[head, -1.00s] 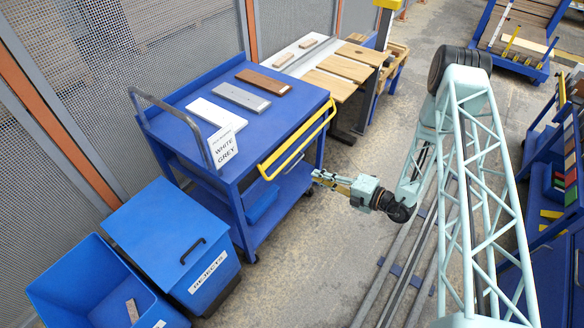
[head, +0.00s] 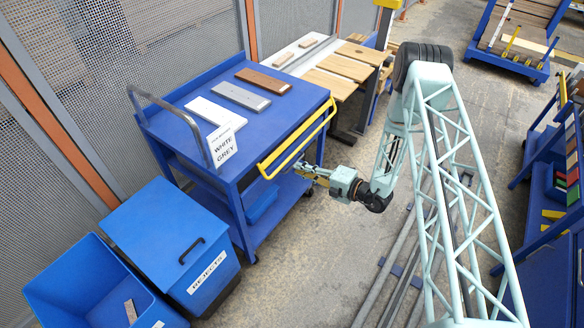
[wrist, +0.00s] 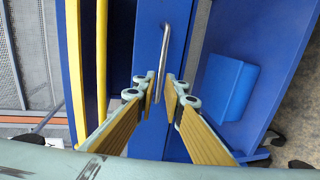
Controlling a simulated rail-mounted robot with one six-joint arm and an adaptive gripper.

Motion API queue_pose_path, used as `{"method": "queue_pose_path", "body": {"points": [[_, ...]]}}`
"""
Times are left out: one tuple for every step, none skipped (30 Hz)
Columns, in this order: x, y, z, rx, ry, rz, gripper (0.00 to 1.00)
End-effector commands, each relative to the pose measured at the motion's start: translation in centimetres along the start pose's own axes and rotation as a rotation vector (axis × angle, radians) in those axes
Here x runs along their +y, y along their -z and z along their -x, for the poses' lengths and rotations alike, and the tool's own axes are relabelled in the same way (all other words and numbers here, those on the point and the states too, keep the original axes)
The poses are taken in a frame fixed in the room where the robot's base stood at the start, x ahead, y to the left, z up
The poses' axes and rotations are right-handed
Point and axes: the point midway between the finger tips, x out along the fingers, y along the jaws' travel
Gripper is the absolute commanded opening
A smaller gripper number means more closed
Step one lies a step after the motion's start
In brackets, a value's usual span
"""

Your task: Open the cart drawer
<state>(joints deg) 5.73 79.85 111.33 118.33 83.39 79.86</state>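The blue cart (head: 215,170) stands left of my arm, with a yellow push rail (head: 300,142) along its near side. In the wrist view the blue drawer front (wrist: 178,40) shows below the rail, with a silver bar handle (wrist: 163,50). The drawer looks shut. My gripper (head: 303,167) reaches the cart side just under the rail. In the wrist view its yellow fingers (wrist: 162,92) are apart, one on each side of the lower part of the handle. A gap shows between the fingers and the bar; I cannot tell whether they touch it.
White, grey and brown boards lie on the cart top (head: 195,88), beside a white-grey sign (head: 223,146). A blue bin (wrist: 228,85) sits on the lower shelf. The lidded rejects box (head: 165,235) stands at the left.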

Motion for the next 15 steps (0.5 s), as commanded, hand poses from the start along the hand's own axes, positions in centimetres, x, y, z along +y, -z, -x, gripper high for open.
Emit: {"method": "queue_pose_path", "body": {"points": [[-0.1, 0.1, -0.6, 0.002, 0.0, 0.001, 0.1], [-0.1, 0.1, -1.0, 0.002, 0.0, 0.002, 0.1], [-0.1, 0.1, -1.4, 0.002, 0.0, 0.002, 0.1], [-0.1, 0.1, -1.8, 0.002, 0.0, 0.002, 0.1], [-0.1, 0.1, -2.1, 0.001, 0.0, 0.002, 0.1], [-0.1, 0.0, -2.5, 0.001, 0.0, 0.001, 0.1], [-0.1, 0.0, -2.8, 0.001, 0.0, 0.001, 0.1], [-0.1, 0.1, -3.0, 0.002, 0.0, 0.001, 0.1], [-0.1, 0.1, -3.4, 0.002, 0.0, 0.001, 0.1], [-0.1, 0.1, -3.6, 0.002, 0.0, 0.001, 0.1], [-0.1, 0.1, -3.8, 0.002, 0.0, 0.001, 0.1], [-0.1, 0.1, -4.1, 0.001, 0.001, 0.001, 0.1], [-0.1, 0.0, -4.2, 0.001, 0.001, 0.001, 0.1], [-0.1, 0.0, -4.4, 0.0, 0.001, 0.001, 0.1], [-0.1, 0.0, -4.5, 0.0, 0.0, 0.001, 0.1]]}}
